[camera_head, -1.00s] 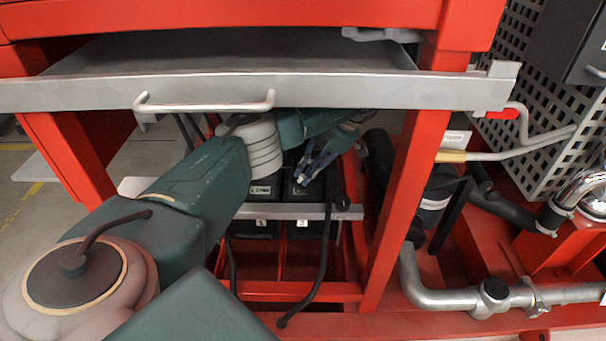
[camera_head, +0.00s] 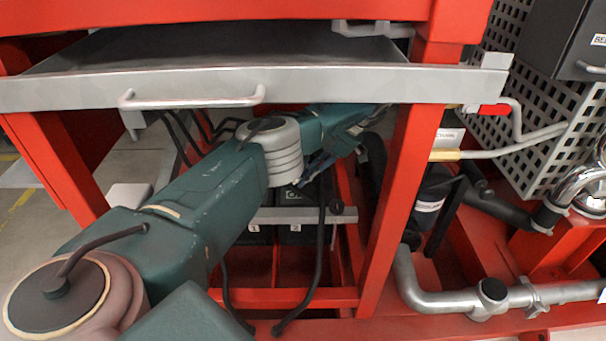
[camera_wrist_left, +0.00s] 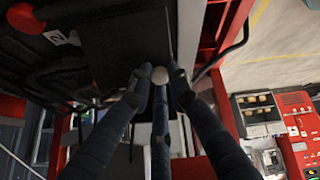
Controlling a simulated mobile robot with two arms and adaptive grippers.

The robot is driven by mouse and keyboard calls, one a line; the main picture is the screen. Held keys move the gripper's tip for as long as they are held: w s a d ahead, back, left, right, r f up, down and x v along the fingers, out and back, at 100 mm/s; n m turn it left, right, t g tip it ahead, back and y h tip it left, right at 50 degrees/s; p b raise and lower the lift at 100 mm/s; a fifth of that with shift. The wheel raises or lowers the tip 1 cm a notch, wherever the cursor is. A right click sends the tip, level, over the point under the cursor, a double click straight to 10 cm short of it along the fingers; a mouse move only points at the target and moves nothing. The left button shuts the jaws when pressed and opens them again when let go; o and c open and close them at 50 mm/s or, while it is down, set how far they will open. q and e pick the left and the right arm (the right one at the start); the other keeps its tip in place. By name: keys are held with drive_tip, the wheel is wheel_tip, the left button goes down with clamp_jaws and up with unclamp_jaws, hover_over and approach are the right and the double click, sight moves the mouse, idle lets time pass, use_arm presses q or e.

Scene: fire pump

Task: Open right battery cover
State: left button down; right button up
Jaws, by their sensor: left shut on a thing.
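The right battery box (camera_head: 296,236), marked 2, stands under the metal shelf inside the red frame. Its dark cover (camera_wrist_left: 124,50) shows in the left wrist view as a flat panel near the label 2. My left gripper (camera_head: 314,168) reaches under the shelf to the top of this box. In the left wrist view its fingers (camera_wrist_left: 159,80) are closed together at the panel's edge, around a pale round piece. The arm hides much of the cover in the head view, so its tilt is unclear there. My right gripper is not in view.
The metal shelf (camera_head: 200,90) with its handle hangs close above my left arm. A red post (camera_head: 392,205) stands right of the gripper. A grey bar (camera_head: 275,216) crosses before the batteries, and black cables hang around them. Silver pipes (camera_head: 450,298) lie at right.

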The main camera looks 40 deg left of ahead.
use_arm(q)
drive_tip(key=c, duration=1.6)
unclamp_jaws()
